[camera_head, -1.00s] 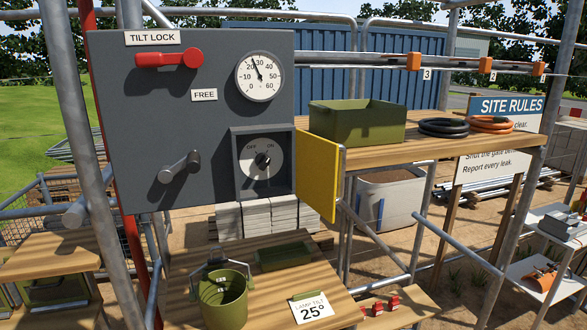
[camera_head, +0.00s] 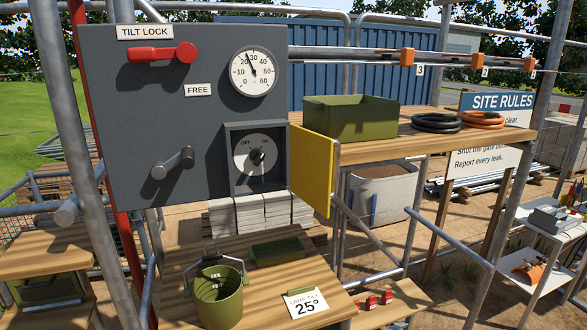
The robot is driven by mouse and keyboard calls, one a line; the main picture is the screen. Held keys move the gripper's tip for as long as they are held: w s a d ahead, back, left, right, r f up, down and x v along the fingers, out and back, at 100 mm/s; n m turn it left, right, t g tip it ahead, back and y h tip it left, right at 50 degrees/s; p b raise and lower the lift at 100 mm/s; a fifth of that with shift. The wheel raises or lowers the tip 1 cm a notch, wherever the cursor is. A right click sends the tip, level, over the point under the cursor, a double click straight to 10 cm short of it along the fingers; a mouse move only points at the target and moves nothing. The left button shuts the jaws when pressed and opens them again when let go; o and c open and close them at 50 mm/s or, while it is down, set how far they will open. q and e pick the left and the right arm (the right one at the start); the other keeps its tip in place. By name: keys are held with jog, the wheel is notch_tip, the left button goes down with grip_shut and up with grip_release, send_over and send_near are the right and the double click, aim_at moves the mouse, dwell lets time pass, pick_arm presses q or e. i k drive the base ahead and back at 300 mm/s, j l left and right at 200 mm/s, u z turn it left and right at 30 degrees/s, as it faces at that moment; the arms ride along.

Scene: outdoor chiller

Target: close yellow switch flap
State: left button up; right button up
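The yellow switch flap (camera_head: 313,170) stands open on the right side of the grey panel (camera_head: 130,110), hinged beside the switch recess and sticking out to the right. Neither of my grippers shows in the head view.
The panel also carries a red tilt-lock lever (camera_head: 160,53), a dial gauge (camera_head: 253,73) and a grey crank (camera_head: 172,163). A green bin (camera_head: 350,120) stands on the wooden shelf right of the flap. A green bucket (camera_head: 218,300) and a 25° card (camera_head: 306,303) are on the lower table.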

aim_at(312, 157)
jog(key=i+l+u, duration=0.1)
jog(key=u, duration=0.25)
jog(key=l+u, duration=0.2)
jog(key=u, duration=0.2)
jog(key=i+l+u, duration=0.1)
jog(key=u, duration=0.25)
jog(key=l+u, duration=0.45)
jog(key=l, duration=1.5)
